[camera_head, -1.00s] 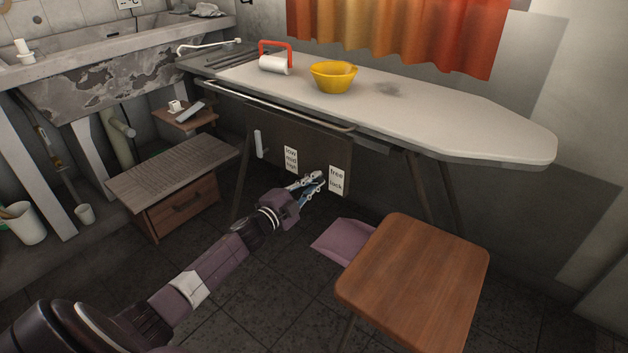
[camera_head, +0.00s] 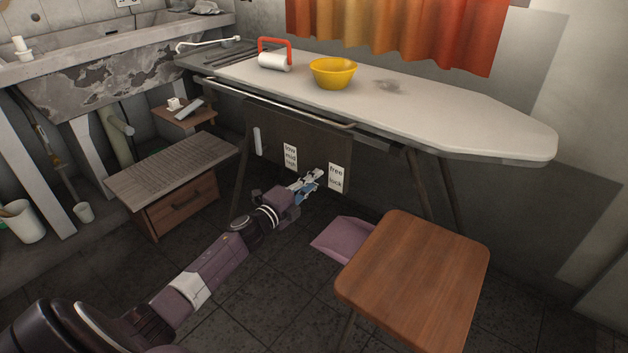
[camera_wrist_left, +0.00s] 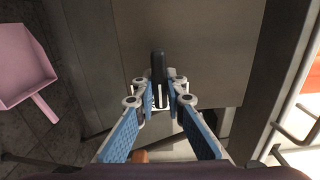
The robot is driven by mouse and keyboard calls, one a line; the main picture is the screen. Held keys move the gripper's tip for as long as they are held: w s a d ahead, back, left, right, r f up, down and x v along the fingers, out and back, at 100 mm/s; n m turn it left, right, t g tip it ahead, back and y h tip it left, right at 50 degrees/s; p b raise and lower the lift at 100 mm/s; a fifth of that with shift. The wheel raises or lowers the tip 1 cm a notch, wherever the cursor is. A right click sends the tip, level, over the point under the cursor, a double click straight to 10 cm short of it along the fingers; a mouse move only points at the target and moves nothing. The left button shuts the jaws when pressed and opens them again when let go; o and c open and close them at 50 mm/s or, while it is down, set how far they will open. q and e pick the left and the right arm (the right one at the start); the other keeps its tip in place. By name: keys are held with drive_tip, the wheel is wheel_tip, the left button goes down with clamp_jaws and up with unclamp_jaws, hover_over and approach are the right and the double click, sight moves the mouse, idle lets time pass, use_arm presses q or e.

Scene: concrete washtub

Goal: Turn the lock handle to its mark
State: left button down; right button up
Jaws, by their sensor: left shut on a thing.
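The lock handle (camera_wrist_left: 158,66) is a short dark bar on the panel under the ironing board. In the left wrist view it stands between the fingertips of my left gripper (camera_wrist_left: 160,98), which is shut on it. In the head view my left gripper (camera_head: 313,178) is at the panel, just left of the "free / lock" label (camera_head: 336,178). The fingers hide most of the handle there, so I cannot tell which mark it points to. My right gripper is not in view.
A white lever (camera_head: 258,142) and a "low / mid / high" label (camera_head: 290,157) are on the same panel (camera_head: 272,130). The ironing board (camera_head: 450,118) overhangs it. A wooden stool (camera_head: 415,265) and a pink dustpan (camera_head: 342,240) are to the right, a drawer unit (camera_head: 180,205) to the left.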

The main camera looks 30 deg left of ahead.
use_arm(q)
drive_tip(key=shift+d+f, duration=0.1)
drive_tip(key=c, duration=2)
unclamp_jaws()
drive_tip(key=shift+o, duration=0.2)
drive_tip(key=s+a, duration=0.1)
drive_tip(key=s, duration=1.1)
